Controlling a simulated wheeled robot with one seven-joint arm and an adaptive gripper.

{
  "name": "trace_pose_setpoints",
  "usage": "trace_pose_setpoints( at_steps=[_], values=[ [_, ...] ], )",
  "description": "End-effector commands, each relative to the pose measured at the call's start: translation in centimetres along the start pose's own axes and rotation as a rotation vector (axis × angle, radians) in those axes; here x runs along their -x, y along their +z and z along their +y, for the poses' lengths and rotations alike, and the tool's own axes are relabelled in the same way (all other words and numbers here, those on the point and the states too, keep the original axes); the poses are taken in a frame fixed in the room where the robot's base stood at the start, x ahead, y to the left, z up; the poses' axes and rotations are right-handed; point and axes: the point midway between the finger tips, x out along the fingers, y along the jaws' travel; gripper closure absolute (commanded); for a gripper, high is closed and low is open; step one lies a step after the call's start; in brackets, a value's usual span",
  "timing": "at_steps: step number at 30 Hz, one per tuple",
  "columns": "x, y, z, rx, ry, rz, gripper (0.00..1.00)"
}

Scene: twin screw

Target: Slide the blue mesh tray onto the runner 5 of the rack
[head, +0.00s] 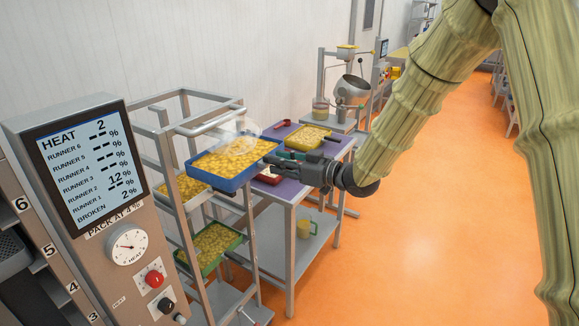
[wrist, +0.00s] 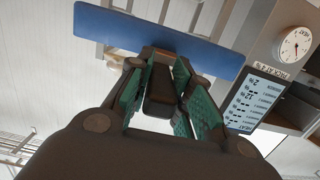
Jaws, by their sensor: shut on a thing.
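The blue mesh tray (head: 216,175), full of yellow pieces, is level at the rack's upper part in the head view. My gripper (head: 283,162) is shut on its right side, on what looks like a dark handle. In the wrist view the fingers (wrist: 159,90) close on this dark block, and the tray's blue wall (wrist: 160,35) spans the top. The metal rack (head: 167,150) stands left of the table. The tray's far part overlaps the rack frame; I cannot tell whether it rests on a runner or which one.
A tray of yellow pieces (head: 183,188) and a green tray (head: 212,243) sit lower in the rack. The purple-topped table (head: 328,151) stands close on the right with another tray (head: 306,137). A heater panel (head: 90,165) with numbered slots stands at left. Orange floor is open at right.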

Motion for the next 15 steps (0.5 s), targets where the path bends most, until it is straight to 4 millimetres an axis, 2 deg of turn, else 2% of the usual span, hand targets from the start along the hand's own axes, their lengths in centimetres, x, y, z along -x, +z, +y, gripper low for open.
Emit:
trace_pose_setpoints(
  at_steps=[15],
  values=[
    [-4.3, -0.7, 0.1, 0.002, 0.0, 0.003, 1.0]
  ],
)
